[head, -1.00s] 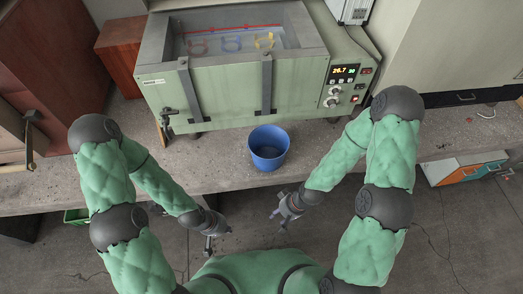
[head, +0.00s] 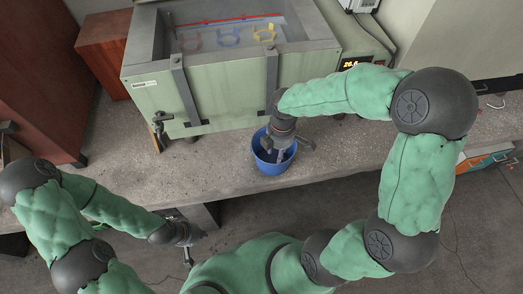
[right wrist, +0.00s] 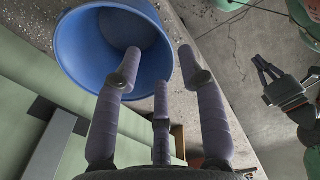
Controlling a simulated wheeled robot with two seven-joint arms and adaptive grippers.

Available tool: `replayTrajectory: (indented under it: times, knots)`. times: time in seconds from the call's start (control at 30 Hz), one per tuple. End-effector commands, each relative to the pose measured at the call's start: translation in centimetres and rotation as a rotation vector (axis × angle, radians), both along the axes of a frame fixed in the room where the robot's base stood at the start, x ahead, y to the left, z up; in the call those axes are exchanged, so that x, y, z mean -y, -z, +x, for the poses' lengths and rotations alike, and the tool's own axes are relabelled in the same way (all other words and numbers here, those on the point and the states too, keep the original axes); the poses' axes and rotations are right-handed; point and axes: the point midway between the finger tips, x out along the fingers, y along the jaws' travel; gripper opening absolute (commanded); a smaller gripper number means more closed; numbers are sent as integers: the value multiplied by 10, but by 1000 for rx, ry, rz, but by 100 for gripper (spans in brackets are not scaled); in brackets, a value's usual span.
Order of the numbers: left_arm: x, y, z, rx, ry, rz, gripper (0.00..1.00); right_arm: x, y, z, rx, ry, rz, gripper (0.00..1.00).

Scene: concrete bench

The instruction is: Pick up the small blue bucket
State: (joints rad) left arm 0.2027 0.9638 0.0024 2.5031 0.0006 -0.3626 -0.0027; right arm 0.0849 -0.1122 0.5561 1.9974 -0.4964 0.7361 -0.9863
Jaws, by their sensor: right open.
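The small blue bucket (head: 265,163) stands upright on the concrete bench, in front of the green tank. In the right wrist view the bucket (right wrist: 85,40) is at the upper left, its opening towards the camera. My right gripper (head: 282,152) is over the bucket in the head view and covers part of its rim. In the right wrist view its fingers (right wrist: 160,65) are spread, one over the bucket's opening and one outside the rim; contact cannot be told. My left gripper (head: 190,240) is open and empty, low in front of the bench, away from the bucket.
The green tank (head: 235,90) with dark straps and a front tap (head: 162,120) stands close behind the bucket. The bench (head: 225,165) is clear left of the bucket. An orange and teal box (head: 483,160) is at the far right.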

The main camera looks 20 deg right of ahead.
Motion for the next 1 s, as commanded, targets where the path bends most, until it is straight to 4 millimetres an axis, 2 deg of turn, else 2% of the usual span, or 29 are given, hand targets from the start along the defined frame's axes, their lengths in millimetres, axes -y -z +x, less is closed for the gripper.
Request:
replayTrajectory:
  times: [0.1, 0.23, 0.5, 0.77, 1.0]
  knots:
    - [0, 2, 0, 0, 0, 0, 0, 7, -6, -1, 3, -32, -21, 40]
    - [0, 5, 0, 0, 0, 0, 0, 8, 0, -1, -1, -39, -26, 40]
    - [0, 21, 0, -1, 0, 0, 0, 8, 40, -2, -2, -36, -24, 40]
    - [0, 27, 0, -1, 0, 0, 0, 8, 56, -2, 1, -35, -24, 40]
    - [0, 47, 0, 0, 0, 0, 0, 9, 89, -3, 0, -35, -24, 40]
